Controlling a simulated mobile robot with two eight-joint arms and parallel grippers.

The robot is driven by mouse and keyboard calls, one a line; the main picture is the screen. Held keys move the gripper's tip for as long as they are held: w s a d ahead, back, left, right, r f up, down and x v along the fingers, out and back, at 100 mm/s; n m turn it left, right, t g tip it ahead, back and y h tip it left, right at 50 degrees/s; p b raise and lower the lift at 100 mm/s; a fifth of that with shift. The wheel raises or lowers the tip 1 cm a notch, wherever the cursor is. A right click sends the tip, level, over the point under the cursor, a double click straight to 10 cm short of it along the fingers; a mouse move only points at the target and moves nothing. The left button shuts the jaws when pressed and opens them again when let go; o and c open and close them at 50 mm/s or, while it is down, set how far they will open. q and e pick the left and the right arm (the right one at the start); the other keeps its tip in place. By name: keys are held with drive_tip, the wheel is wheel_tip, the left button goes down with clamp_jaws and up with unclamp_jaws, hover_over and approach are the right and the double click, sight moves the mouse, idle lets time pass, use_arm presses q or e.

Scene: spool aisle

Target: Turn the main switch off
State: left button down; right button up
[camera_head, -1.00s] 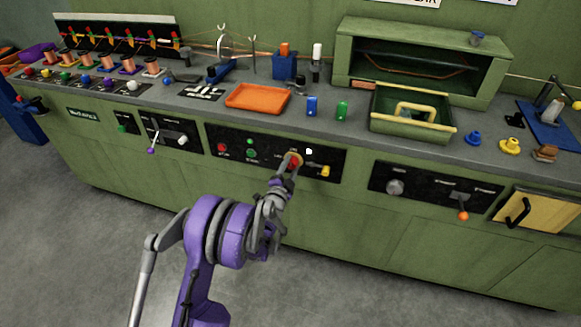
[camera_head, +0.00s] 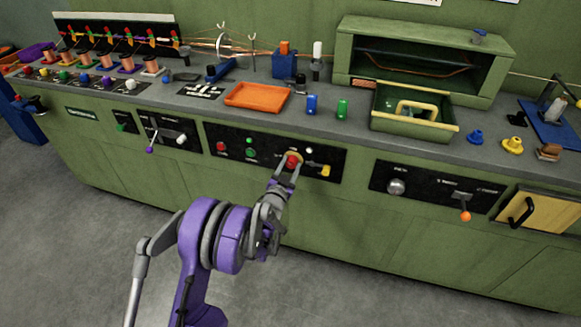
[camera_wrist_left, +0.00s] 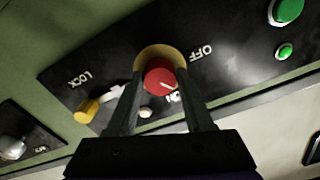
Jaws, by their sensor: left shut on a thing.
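The main switch (camera_head: 292,161) is a red knob on a yellow round plate, set in the black panel on the bench front. My left gripper (camera_head: 287,172) reaches it from below and is shut on the knob. In the left wrist view, the red knob (camera_wrist_left: 159,77) sits between the fingertips (camera_wrist_left: 160,92). A white line on its face points to the lower right, towards a label partly hidden by a finger. The word OFF (camera_wrist_left: 201,52) stands right of the yellow plate. My right gripper is not in view.
A yellow lock lever (camera_head: 325,171) is close beside the switch. Red and green buttons (camera_head: 250,154) are left of it on the same panel. The bench top above holds an orange tray (camera_head: 258,97) and a green box (camera_head: 385,123). The floor in front is clear.

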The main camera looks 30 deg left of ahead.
use_arm(q)
drive_tip(key=n, duration=0.5)
drive_tip(key=shift+n, duration=0.3)
drive_tip(key=n, duration=0.5)
idle(0.4)
drive_tip(key=shift+c, duration=1.4)
unclamp_jaws()
drive_tip(key=v, duration=1.1)
drive_tip(key=shift+w+a, duration=0.1)
